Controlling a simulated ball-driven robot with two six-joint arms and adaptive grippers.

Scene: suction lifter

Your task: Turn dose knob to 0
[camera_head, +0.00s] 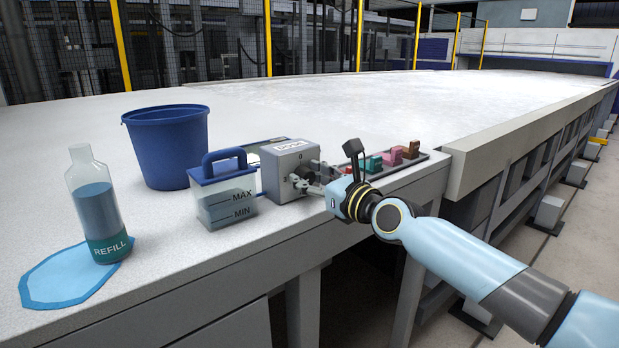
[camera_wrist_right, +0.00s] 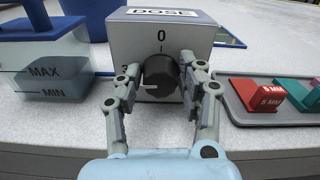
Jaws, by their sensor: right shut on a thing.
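The grey dose box (camera_head: 284,172) stands near the table's front edge; its DOSE label and front face also show in the wrist view (camera_wrist_right: 122,45). The dark round dose knob (camera_wrist_right: 161,74) is on that face, below a 0 mark. The knob's white pointer line points left, away from the 0 at the top. A mark at the left, perhaps a 3, is partly hidden by a finger. My right gripper (camera_head: 307,182) is shut on the knob, one finger on each side. My left gripper is not in view.
Left of the box stand a lidded reservoir (camera_head: 228,207) with MAX and MIN lines, a blue bucket (camera_head: 168,150) and a REFILL bottle (camera_head: 96,210) on a blue mat (camera_head: 50,285). Right of it is a tray (camera_wrist_right: 250,113) of coloured blocks. The table behind is clear.

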